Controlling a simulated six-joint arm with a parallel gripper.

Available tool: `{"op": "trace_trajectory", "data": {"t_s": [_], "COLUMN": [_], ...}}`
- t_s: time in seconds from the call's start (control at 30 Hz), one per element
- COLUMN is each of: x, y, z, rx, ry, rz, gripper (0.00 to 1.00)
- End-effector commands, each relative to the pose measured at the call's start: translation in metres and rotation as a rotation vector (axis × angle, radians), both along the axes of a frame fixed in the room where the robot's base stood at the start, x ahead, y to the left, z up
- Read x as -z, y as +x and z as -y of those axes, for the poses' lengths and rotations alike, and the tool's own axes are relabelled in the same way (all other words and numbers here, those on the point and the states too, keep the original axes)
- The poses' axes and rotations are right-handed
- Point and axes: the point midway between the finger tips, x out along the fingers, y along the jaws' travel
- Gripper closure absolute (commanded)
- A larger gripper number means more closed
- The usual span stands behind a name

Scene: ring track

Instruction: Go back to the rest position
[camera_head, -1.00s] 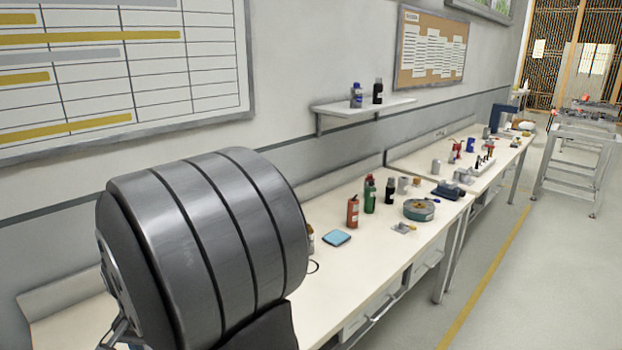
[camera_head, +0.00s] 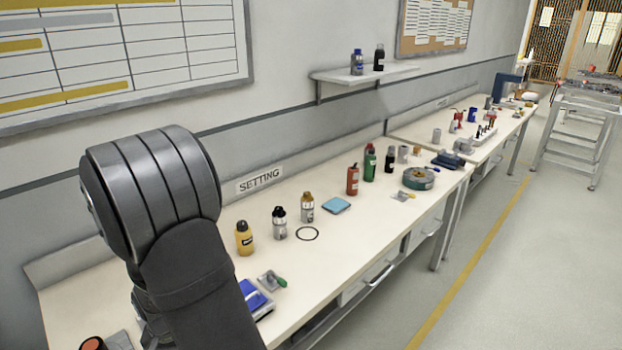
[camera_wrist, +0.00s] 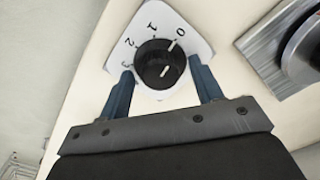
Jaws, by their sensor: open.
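In the wrist view, my gripper (camera_wrist: 158,66) is open, with its two blue fingers apart on either side of a black round knob (camera_wrist: 155,75). I cannot tell how far the fingertips stand above the knob. The knob sits on a white dial plate (camera_wrist: 135,28) marked 0, 1, 2, 3. White marks on the knob line up roughly toward the 0. In the head view my arm covers the left foreground, and my gripper is hidden there.
A metal block (camera_wrist: 258,48) with a round part stands right of the dial.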

Motion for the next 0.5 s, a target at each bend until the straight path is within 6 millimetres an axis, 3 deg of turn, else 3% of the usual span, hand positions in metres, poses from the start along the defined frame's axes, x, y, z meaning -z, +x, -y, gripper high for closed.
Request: {"op": "trace_trajectory", "data": {"t_s": [0.5], "x": [-0.0003], "y": [0.0002], "z": [0.0007], "rx": [-0.425], "ry": [0.0], "rz": [-0.001], "gripper": [0.41]}}
